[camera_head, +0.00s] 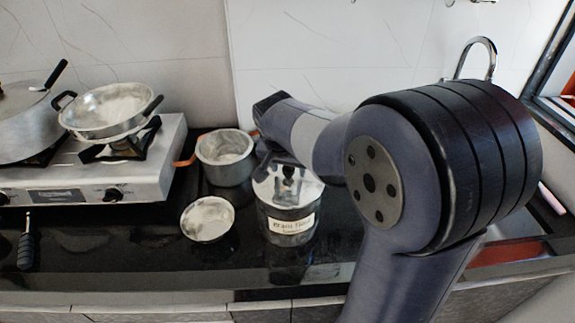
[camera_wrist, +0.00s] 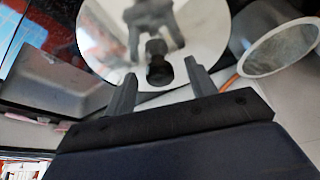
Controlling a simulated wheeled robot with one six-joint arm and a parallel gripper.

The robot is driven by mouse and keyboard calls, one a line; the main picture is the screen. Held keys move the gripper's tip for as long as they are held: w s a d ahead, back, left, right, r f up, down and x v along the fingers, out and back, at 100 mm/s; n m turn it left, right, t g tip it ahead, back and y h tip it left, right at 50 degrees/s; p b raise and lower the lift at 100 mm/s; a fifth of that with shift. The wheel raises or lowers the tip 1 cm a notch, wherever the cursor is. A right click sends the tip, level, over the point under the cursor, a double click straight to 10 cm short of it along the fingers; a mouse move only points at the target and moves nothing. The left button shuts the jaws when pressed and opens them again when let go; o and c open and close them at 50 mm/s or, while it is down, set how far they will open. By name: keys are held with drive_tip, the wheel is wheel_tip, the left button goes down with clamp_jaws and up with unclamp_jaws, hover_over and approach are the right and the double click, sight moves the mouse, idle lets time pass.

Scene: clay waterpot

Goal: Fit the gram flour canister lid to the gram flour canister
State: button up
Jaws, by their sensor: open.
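The gram flour canister (camera_head: 290,224) is a steel cylinder with a white label, upright on the black counter. The gram flour canister lid (camera_head: 309,190), a shiny round disc, lies over its mouth; I cannot tell whether it is fully seated. In the wrist view the lid (camera_wrist: 104,40) fills the upper middle and mirrors my gripper. Its dark knob (camera_wrist: 156,62) shows just beyond and between the fingertips. My gripper (camera_wrist: 161,72) is open and empty, close above the lid. In the head view my gripper (camera_head: 287,178) partly covers the lid.
A small steel bowl (camera_head: 207,219) stands left of the canister. A steel pot (camera_head: 224,158) with orange handles stands behind it. A gas stove (camera_head: 85,181) with a pan (camera_head: 108,108) is at the left. The counter's front strip is mostly clear.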

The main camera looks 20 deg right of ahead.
drive_tip(key=v, duration=1)
drive_tip(key=shift+r, duration=0.3)
drive_tip(key=shift+s+a, duration=0.1)
drive_tip(key=shift+s, duration=0.05)
drive_tip(key=x, duration=1.1)
drive_tip(key=shift+r+p, duration=0.3)
drive_tip(key=shift+p, duration=0.05)
drive_tip(key=shift+f, duration=0.1)
